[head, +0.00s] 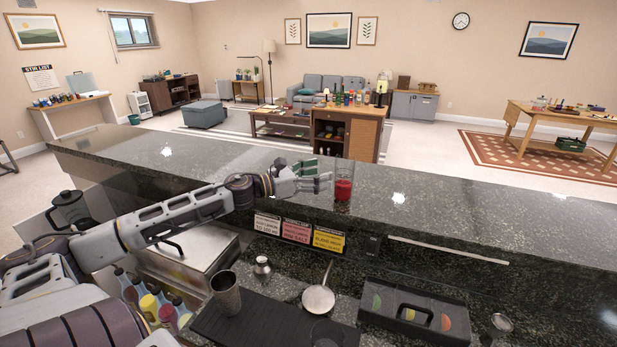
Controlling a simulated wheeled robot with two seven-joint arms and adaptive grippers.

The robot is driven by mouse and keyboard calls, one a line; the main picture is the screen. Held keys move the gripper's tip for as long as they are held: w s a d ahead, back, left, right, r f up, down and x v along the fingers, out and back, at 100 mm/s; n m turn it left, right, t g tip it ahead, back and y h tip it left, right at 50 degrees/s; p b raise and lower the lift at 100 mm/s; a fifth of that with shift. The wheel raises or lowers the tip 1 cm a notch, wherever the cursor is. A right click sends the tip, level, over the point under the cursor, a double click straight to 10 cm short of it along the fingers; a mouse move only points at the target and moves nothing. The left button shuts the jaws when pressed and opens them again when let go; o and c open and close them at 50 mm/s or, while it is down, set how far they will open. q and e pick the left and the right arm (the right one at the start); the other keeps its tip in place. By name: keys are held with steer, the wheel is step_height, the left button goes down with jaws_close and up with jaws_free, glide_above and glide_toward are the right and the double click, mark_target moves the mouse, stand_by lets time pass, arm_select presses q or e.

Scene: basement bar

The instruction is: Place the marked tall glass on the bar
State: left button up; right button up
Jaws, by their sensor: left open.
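A tall clear glass (344,183) with red liquid in it stands upright on the dark granite bar top (440,210), near its front edge. I cannot make out a mark on it at this size. My left gripper (326,178) is open just left of the glass, its fingers pointing right toward it. The fingertips are close to the glass, and I cannot tell whether they touch it. My right gripper is not in view.
Three label cards (297,231) hang on the bar's front. The bar top right of the glass is clear.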

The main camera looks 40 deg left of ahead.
arm_select(q)
steer(key=shift+v, duration=1.4)
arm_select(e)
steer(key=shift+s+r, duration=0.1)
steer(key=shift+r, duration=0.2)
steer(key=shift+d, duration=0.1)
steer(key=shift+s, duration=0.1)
